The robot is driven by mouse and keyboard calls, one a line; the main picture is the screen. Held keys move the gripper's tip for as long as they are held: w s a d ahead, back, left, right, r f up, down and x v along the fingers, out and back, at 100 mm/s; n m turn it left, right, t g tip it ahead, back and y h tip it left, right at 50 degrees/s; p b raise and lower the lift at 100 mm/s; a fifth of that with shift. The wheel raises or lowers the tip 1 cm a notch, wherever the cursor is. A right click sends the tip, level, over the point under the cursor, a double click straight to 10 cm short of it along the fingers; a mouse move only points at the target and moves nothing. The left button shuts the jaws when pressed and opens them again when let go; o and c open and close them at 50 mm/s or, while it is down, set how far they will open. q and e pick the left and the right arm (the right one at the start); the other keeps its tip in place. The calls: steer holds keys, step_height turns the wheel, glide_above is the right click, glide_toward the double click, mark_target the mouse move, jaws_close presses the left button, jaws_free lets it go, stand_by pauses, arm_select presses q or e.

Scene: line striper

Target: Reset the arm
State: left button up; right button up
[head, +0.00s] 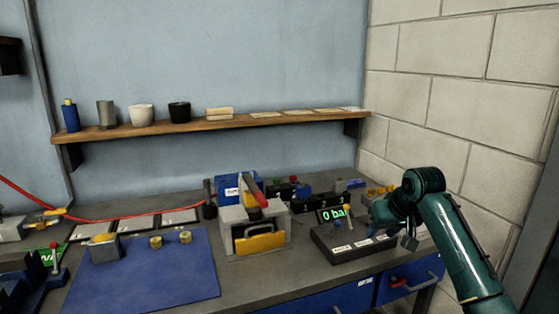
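My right arm is dark green and comes in from the lower right, bent at a rounded joint. My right gripper (407,240) is small and dark in the picture, over the right end of a black control box (330,247) with white labels and small levers. Whether its fingers are open or shut, or touch the box, is not clear. My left arm and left gripper are not in view.
A grey and yellow machine with a red-handled lever (255,240) stands mid-bench. A blue mat (150,285) with a metal block and brass pieces lies left. A red cable (110,219) crosses behind it. A wooden shelf (215,124) holds cups. A block wall (470,90) stands right.

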steer(key=s+a+f+t, duration=0.15)
steer(key=s+f, duration=0.25)
steer(key=f, duration=0.4)
steer(key=s+a+f+n, duration=0.1)
steer(key=s+a+f, duration=0.15)
steer(key=f, duration=0.45)
steer(key=s+a+f, duration=0.2)
steer(key=s+f, duration=0.3)
steer(key=f, duration=0.3)
steer(key=s+a+f+t+y, duration=0.1)
steer(key=s+f, duration=0.1)
steer(key=s, duration=0.9)
steer(key=s+a+f+t+y, duration=0.1)
steer(key=s+a+f+t, duration=0.1)
steer(key=s, duration=1)
steer(key=shift+s+a+f+n, duration=0.2)
steer(key=shift+s+a+n, duration=0.1)
steer(key=shift+n, duration=0.1)
